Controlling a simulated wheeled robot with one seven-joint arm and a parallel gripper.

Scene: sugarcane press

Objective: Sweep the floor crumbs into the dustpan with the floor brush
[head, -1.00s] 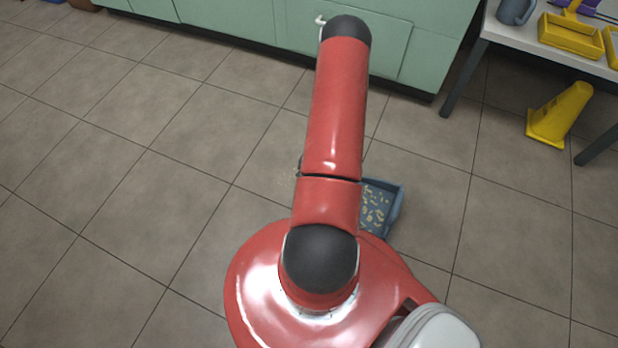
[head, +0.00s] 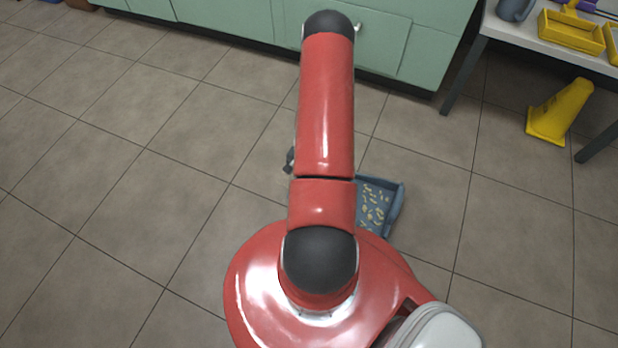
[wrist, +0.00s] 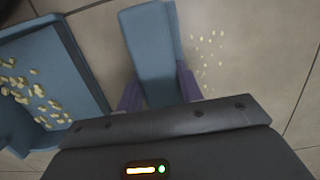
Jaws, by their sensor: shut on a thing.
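The blue dustpan (head: 397,208) lies on the floor, partly hidden behind my arm in the head view. Yellowish crumbs (head: 374,200) lie in it. In the wrist view the dustpan (wrist: 78,66) is at the left, with many crumbs (wrist: 22,88) inside. My gripper (wrist: 157,88) is shut on the blue floor brush (wrist: 152,42), which is to the right of the dustpan and apart from it. Loose floor crumbs (wrist: 207,55) lie on the tiles just right of the brush. The brush's bristles are not visible. In the head view my arm hides most of the gripper area.
Green cabinets (head: 235,22) stand along the back. A table (head: 545,45) at the upper right holds yellow trays (head: 571,33) and a grey-blue jug (head: 513,9). A yellow cone (head: 560,112) stands by its legs. The tiled floor at the left is clear.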

